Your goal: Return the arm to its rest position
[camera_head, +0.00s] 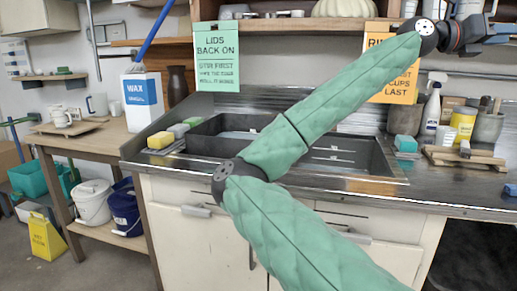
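One of my arms, in a quilted green sleeve, rises from the bottom right. It bends at an elbow left of the middle and reaches up to the top right over the sink counter. It looks like my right arm. Its dark wrist and gripper parts (478,32) lie at the upper right, partly cut off by the frame edge. The fingertips do not show clearly, and I see nothing held. My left gripper is not in view.
The metal counter (440,196) holds sponges, a spray bottle (432,105), a yellow tub (463,122) and a grey basin (205,138). A wooden table (85,137) stands left, with a white bucket (92,203) and a blue bucket (126,212) below.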

